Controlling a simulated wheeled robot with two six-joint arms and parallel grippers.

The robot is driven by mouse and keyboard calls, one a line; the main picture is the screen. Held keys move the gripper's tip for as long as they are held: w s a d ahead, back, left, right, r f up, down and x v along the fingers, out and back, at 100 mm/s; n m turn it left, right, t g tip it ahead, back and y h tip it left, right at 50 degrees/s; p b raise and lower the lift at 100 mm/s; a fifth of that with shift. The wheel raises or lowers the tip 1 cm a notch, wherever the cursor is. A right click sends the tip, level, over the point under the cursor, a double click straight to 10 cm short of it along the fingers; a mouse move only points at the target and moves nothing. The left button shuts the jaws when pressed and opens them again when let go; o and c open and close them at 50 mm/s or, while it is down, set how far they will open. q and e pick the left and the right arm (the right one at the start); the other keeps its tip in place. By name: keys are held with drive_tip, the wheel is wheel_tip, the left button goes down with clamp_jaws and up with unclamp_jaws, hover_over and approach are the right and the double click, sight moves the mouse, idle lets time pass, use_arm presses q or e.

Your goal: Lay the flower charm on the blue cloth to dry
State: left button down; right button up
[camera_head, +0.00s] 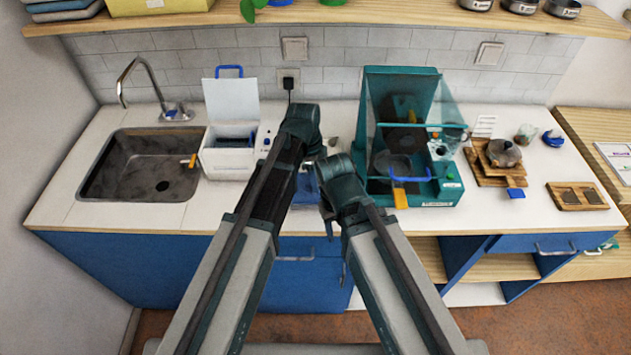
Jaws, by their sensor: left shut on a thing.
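My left gripper (316,150) is over the counter, between the white box and the green case. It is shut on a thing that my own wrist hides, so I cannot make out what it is. A blue patch (306,188), perhaps the blue cloth, shows in part between my two arms, just below the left gripper. The flower charm cannot be made out in this view. My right gripper (328,222) is low near the counter's front edge, close to the blue patch; its jaws are too hidden to tell their state.
A white box (228,162) with a raised lid stands left of my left arm, beside the sink (140,166). A green case (440,192) with a clear cover stands right of my arms. Wooden boards (484,172) lie farther right. White counter (535,215) is clear at front right.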

use_arm(q)
drive_tip(key=shift+f, duration=0.1)
drive_tip(key=c, duration=0.5)
unclamp_jaws()
wheel_tip(320, 180, up, 12)
drive_tip(key=a+p, duration=0.1)
drive_tip(key=p, duration=1.1)
drive_tip(key=shift+a, duration=0.25)
